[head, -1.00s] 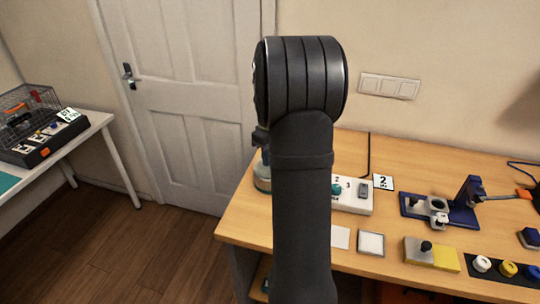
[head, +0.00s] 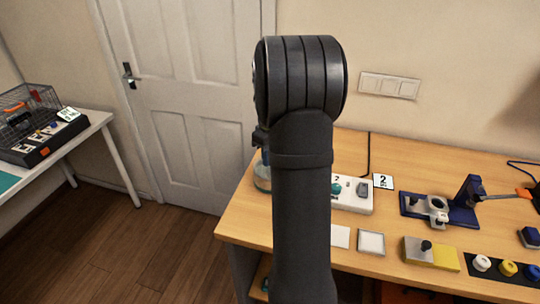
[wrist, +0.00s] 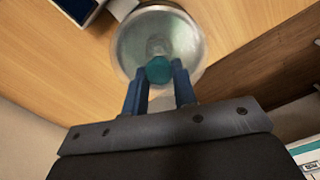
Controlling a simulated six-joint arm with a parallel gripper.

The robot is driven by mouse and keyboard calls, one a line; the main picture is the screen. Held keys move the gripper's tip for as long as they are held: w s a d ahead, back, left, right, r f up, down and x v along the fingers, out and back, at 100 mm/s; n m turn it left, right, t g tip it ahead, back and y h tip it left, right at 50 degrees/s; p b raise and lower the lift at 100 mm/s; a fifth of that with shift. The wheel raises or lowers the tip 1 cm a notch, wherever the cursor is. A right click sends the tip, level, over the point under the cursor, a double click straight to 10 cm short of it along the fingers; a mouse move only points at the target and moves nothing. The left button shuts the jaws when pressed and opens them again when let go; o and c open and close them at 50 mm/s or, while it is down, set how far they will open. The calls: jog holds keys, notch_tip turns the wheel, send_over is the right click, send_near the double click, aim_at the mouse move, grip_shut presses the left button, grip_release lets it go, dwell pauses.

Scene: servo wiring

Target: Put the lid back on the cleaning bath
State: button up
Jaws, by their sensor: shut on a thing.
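My gripper (wrist: 158,72) is shut on the teal knob (wrist: 158,70) of a round, grey, see-through lid (wrist: 128,42) in the wrist view. The lid is seen from above, over the wooden table near its edge. What lies directly under it is hidden, so I cannot tell whether it rests on the bath. In the head view, the glass cleaning bath (head: 262,175) stands near the table's left edge, mostly hidden behind my arm.
A white switch box (head: 352,201) and a number card (head: 383,181) are right of my arm. A blue fixture (head: 440,208) and a grey-yellow block (head: 432,253) stand farther right. A side table (head: 85,135) with a wire cage (head: 28,107) is at the left.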

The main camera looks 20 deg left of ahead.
dwell(0.3)
jog(key=o, duration=1.5)
jog(key=shift+o, duration=0.2)
jog(key=shift+r, duration=0.15)
jog(key=shift+r, duration=3.35)
grip_shut()
